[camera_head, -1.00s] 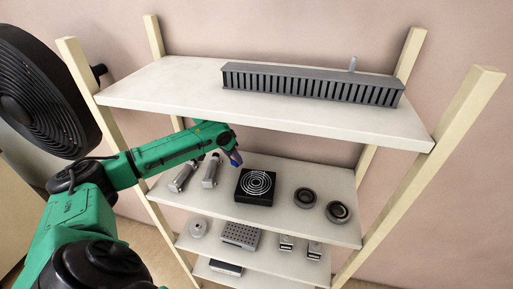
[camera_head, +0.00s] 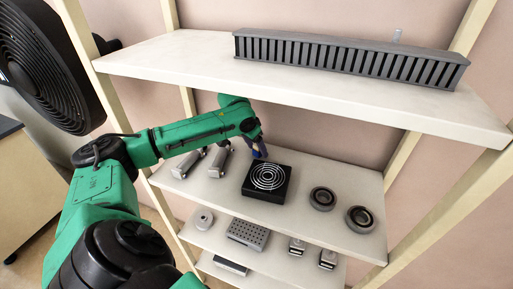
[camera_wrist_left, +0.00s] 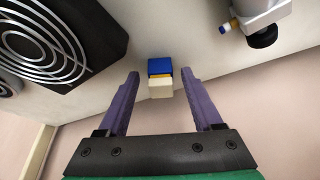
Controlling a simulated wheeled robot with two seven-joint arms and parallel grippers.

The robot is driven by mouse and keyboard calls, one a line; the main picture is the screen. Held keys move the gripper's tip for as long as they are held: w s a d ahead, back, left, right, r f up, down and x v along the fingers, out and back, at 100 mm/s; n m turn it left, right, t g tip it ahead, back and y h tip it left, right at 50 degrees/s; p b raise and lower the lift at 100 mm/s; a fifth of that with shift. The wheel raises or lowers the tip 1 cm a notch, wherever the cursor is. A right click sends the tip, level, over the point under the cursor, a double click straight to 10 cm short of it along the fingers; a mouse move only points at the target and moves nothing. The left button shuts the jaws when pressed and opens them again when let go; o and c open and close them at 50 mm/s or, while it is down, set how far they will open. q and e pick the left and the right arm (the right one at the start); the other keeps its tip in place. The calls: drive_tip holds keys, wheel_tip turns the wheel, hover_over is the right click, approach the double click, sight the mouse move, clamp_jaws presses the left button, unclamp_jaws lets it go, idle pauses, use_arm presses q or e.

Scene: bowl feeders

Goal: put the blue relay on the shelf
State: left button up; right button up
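The small blue relay (camera_wrist_left: 160,67), with a yellow band and a pale lower part, shows in the left wrist view near a shelf edge. My left gripper (camera_wrist_left: 160,76) has its two purple fingers spread, one on each side of the relay, with a visible gap on both sides. In the head view my left gripper (camera_head: 259,152) reaches under the top board, over the second shelf (camera_head: 300,215), just behind the black fan unit. There I cannot tell the relay apart from the fingers. My right gripper is not in view.
The black fan unit (camera_head: 267,182) is close to the gripper. The top board (camera_head: 200,62) is just above the arm and carries a long slotted grey bar (camera_head: 350,58).

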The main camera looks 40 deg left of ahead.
sight(255, 148)
use_arm(q)
drive_tip(key=shift+r, duration=0.35)
drive_tip(key=b+v, duration=0.1)
drive_tip(key=v, duration=0.1)
drive_tip(key=b+v, duration=0.1)
drive_tip(key=v, duration=0.1)
drive_tip(key=shift+s+a, duration=0.2)
drive_tip(key=shift+s, duration=0.2)
drive_tip(key=s+b, duration=0.3)
drive_tip(key=s, duration=0.2)
drive_tip(key=s+b, duration=0.2)
drive_tip(key=s, duration=0.3)
drive_tip(key=shift+s+a+r+b, duration=0.1)
drive_tip(key=shift+s+a+b, duration=0.1)
drive_tip(key=shift+s+b, duration=0.2)
drive_tip(key=shift+s+r, duration=0.1)
drive_tip(key=shift+s, duration=0.35)
drive_tip(key=shift+w, duration=0.2)
drive_tip(key=shift+s, duration=0.1)
